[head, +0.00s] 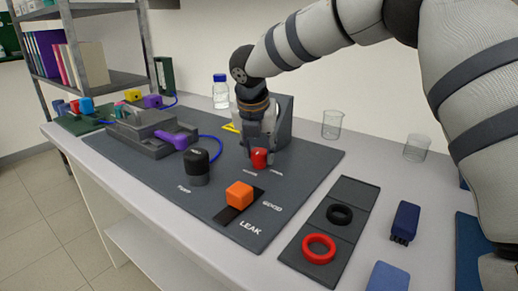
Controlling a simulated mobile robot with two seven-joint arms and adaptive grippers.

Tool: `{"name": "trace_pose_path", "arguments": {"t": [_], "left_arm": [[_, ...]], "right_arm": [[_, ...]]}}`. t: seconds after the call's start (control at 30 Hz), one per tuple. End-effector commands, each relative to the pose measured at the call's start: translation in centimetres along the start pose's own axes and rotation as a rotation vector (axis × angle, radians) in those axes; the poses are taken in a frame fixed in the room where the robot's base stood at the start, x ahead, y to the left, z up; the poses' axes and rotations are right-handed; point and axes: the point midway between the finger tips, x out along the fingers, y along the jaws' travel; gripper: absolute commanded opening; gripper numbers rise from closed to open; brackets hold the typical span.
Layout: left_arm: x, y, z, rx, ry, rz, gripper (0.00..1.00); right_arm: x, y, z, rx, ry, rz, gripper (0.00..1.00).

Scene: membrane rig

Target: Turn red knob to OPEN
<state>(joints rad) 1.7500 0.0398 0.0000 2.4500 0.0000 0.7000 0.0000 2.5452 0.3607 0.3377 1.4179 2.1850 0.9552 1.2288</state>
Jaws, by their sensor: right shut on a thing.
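The red knob (260,158) stands on the dark rig panel (300,170), towards its back. My right gripper (259,151) reaches down from above and is shut on the red knob. Its fingers hide part of the knob, and the small labels beside the knob are too small to read. The way the knob is turned cannot be told. My left gripper is not in view.
A black knob (196,166) and an orange block (239,194) stand on the panel near the red knob. A purple-handled grey fixture (150,131) is at left. Beakers (332,124) stand behind at right. A dark tray (348,196) holds black and red rings.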

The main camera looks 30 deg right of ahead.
Motion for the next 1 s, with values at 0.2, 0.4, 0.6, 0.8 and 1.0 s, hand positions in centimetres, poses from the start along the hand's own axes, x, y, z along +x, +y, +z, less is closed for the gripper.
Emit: {"name": "trace_pose_path", "arguments": {"t": [0.2,0.4,0.6,0.8,1.0], "left_arm": [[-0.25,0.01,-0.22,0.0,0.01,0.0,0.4],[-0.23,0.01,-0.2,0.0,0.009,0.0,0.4],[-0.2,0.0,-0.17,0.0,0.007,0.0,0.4],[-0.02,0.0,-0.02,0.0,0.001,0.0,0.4],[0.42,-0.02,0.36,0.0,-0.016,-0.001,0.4]], "right_arm": [[0.0,-0.25,0.0,-0.183,0.002,0.081,0.08],[0.09,-0.44,0.06,-0.359,0.002,0.153,0.08],[0.12,-0.59,0.18,-0.533,0.001,0.225,0.08],[0.25,-0.73,0.26,-0.708,0.002,0.298,0.08],[0.44,-0.84,0.35,-0.878,0.005,0.367,0.08]]}}
